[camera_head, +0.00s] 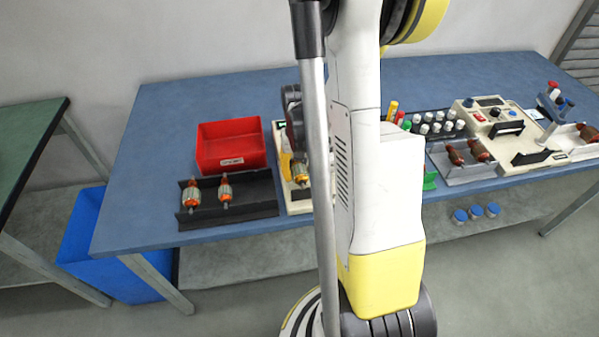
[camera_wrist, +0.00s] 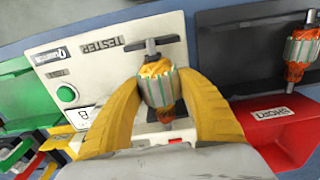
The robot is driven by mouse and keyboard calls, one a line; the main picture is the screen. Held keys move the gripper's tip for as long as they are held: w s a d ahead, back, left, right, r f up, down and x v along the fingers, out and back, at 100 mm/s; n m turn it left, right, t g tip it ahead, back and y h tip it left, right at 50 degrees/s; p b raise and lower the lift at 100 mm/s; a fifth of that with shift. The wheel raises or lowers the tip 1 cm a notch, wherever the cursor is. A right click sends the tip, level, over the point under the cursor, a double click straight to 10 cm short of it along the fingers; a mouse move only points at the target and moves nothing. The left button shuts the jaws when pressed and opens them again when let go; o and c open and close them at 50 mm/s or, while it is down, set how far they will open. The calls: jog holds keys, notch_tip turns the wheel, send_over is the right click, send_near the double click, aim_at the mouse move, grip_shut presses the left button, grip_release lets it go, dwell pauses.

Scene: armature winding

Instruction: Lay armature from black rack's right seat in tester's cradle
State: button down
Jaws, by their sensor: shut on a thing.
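The held armature (camera_wrist: 155,85) has orange windings and a pale, green-striped core. My gripper (camera_wrist: 160,82) is shut on it, with one yellow finger on each side. The tester (camera_wrist: 84,65), a pale box with a green button, lies beneath it. A dark crossbar (camera_wrist: 150,46) on the tester shows at the armature's far end; whether the armature rests in the cradle or hangs just above it I cannot tell. In the head view the armature (camera_head: 301,176) is partly hidden by my arm. The black rack (camera_head: 255,211) bears two armatures; its right part is empty.
A red bin (camera_head: 231,146) stands behind the rack; the wrist view shows its SHORT label (camera_wrist: 270,114). Right of my arm are several capped bottles (camera_head: 437,127), a grey rack (camera_head: 470,172) with armatures and another pale machine (camera_head: 497,130). The blue table's left end is clear.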

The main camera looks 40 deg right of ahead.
jog(key=shift+f+b, duration=0.55)
jog(key=shift+b, duration=0.05)
dwell(0.6)
jog(key=c, duration=0.7)
grip_release()
jog(key=shift+r, duration=0.1)
notch_tip(320, 180, up, 12)
jog(key=shift+f, duration=0.1)
dwell(0.3)
